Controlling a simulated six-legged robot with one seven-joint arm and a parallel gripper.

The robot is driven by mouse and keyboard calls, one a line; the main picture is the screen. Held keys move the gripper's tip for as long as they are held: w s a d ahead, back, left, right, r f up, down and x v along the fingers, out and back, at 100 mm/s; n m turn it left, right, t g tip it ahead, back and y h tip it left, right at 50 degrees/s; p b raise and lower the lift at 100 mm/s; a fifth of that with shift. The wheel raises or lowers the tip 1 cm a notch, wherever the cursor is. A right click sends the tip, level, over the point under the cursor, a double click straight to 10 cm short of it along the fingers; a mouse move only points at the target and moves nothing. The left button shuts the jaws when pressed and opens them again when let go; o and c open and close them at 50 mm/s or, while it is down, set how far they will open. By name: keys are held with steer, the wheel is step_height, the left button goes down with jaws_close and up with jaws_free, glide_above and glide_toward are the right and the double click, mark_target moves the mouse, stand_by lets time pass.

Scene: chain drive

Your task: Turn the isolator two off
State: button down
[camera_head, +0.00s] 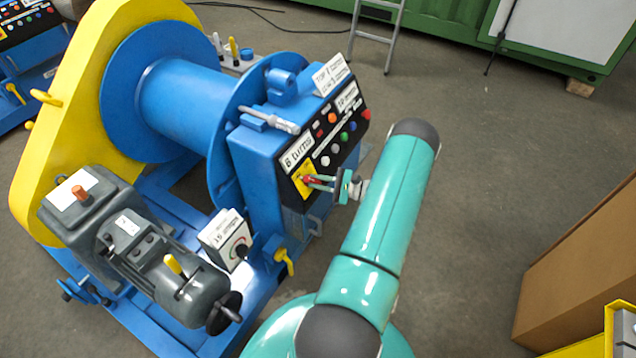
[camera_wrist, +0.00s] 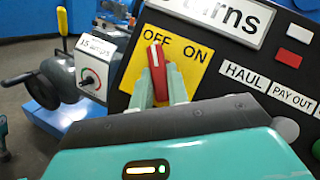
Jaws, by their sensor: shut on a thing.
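The isolator is a red handle (camera_wrist: 157,64) on a yellow plate (camera_wrist: 190,45) marked OFF and ON. In the wrist view the handle stands nearly straight up in the picture, while the plate is tilted clockwise. The handle's tip is beside the word OFF, with ON to its right. My gripper (camera_wrist: 160,80) is shut on the handle, one finger on each side. The fingers hide the handle's lower sides. In the head view my gripper (camera_head: 318,183) reaches the yellow plate (camera_head: 300,191) from the right. The handle is small there.
The blue control box (camera_head: 258,165) carries several coloured buttons and a "6 turns" label (camera_head: 298,151). A dial box marked "15 amps" (camera_head: 226,240) sits lower left, near a yellow lever (camera_head: 284,261). A grey motor (camera_head: 165,270) is further left.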

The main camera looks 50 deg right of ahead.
steer(key=shift+n+g+y, duration=0.5)
steer(key=shift+n, duration=0.9)
steer(key=c, duration=1.4)
jaws_free()
steer(key=shift+o, duration=0.2)
steer(key=shift+d, duration=0.1)
steer(key=v, duration=1.3)
steer(key=shift+s+d, duration=0.25)
steer(key=shift+r, duration=0.2)
